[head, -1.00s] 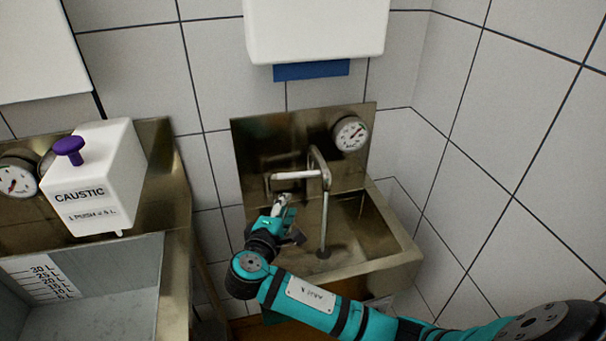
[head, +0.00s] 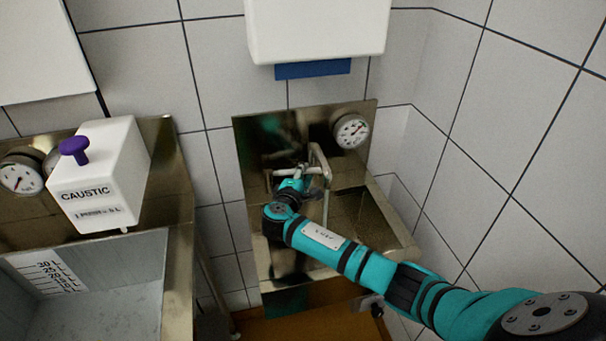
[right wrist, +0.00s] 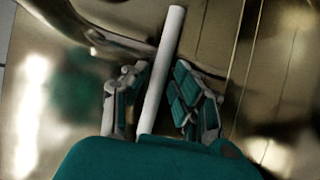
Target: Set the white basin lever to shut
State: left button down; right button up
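The white lever (right wrist: 161,72) runs lengthwise between the fingers of my right gripper (right wrist: 160,100) in the right wrist view. The fingers stand apart on either side of it, with gaps visible. In the head view my right gripper (head: 295,180) is at the tap, in front of the lever, and hides most of it. The metal tap (head: 319,158) rises over the steel basin (head: 395,238) at the wall. My left gripper is not in view.
A round gauge (head: 351,131) sits on the steel backplate right of the tap. A white dispenser (head: 318,30) hangs above. At left are a caustic dispenser (head: 112,165) with a purple knob and a grey tank (head: 120,300). A tiled wall closes the right side.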

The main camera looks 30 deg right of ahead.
jog(key=shift+c, duration=0.4)
grip_shut()
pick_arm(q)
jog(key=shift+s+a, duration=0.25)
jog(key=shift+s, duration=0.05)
